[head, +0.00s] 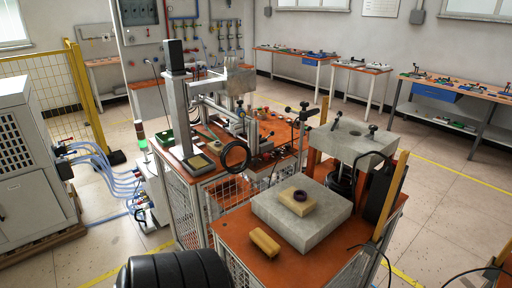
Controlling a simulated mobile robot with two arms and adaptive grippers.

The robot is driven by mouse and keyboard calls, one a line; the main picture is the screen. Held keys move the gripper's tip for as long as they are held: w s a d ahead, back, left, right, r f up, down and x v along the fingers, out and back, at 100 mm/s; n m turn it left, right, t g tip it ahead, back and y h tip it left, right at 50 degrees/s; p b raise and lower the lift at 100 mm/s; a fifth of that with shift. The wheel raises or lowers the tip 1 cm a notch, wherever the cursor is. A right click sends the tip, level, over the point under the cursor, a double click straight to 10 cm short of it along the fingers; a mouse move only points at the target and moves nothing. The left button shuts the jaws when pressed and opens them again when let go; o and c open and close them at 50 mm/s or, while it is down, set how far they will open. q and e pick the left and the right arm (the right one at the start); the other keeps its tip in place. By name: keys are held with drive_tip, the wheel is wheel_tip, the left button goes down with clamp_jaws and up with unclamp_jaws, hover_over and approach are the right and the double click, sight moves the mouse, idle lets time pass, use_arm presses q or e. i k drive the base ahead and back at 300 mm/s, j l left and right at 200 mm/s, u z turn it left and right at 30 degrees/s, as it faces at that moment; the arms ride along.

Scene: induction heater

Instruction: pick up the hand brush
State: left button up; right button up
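A tan, oblong block-like object (264,242) lies on the orange top of the near workbench, left of a thick grey slab. It looks like the hand brush, but its bristles cannot be made out. It lies flat near the bench's left side, and nothing is touching it from above. Neither of my grippers is in view.
The grey slab (300,215) carries a yellowish block with a dark ring (300,196). Behind it stands a machine with a grey top plate (352,140). Another bench with equipment (215,155) adjoins at the back left. Bare orange bench top (240,222) surrounds the tan object.

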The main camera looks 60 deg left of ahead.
sight(260, 238)
drive_tip(key=u, duration=2)
